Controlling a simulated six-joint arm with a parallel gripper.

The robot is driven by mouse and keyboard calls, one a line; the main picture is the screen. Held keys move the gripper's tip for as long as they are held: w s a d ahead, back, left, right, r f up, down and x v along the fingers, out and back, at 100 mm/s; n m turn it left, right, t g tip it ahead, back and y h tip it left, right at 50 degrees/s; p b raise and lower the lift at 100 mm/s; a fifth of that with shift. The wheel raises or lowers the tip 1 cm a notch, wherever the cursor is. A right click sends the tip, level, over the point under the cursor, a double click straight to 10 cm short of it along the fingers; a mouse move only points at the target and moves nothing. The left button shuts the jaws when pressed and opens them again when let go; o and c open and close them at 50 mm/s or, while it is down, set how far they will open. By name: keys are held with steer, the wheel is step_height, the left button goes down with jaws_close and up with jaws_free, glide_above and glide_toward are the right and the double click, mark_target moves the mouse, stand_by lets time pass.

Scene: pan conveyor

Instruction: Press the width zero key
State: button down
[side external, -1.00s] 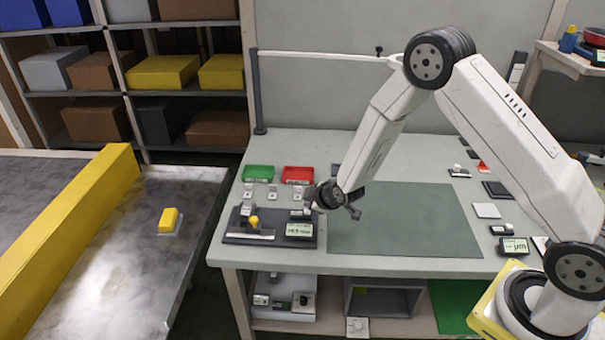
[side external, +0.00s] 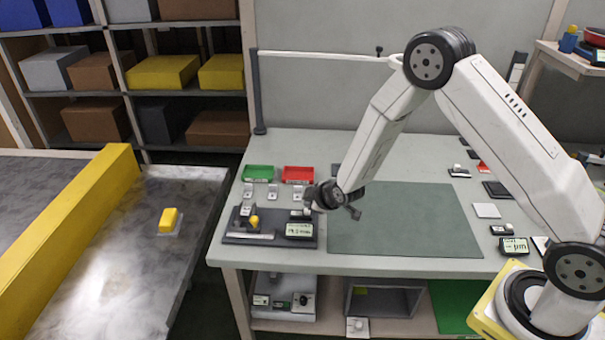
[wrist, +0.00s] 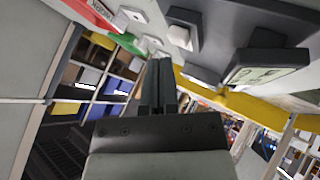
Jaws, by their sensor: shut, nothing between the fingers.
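The width gauge is a dark base (side external: 240,240) at the left front of the bench, with a yellow knob (side external: 254,222) and a lit display (side external: 299,230) that seems to read 19.0 mm. A small pale key on a dark block (side external: 300,213) sits just behind the display; a pale key (wrist: 180,38) also shows in the wrist view, left of the display (wrist: 265,72). Its label cannot be read. My gripper (side external: 308,195) is just above and behind that key block. In the wrist view its fingers (wrist: 162,75) are together and empty. Contact with the key cannot be told.
A green tray (side external: 258,173) and a red tray (side external: 298,174) lie behind the gauge, with several small pale keys in front of them. A green mat (side external: 410,225) gives clear room to the right. A conveyor with a yellow rail (side external: 70,230) and a yellow block (side external: 168,218) stands left.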

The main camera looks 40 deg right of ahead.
mark_target(310, 212)
steer(key=shift+f, duration=0.95)
stand_by(1.8)
steer(key=shift+r, duration=0.9)
steer(key=shift+r, duration=0.1)
steer(key=shift+r, duration=2.45)
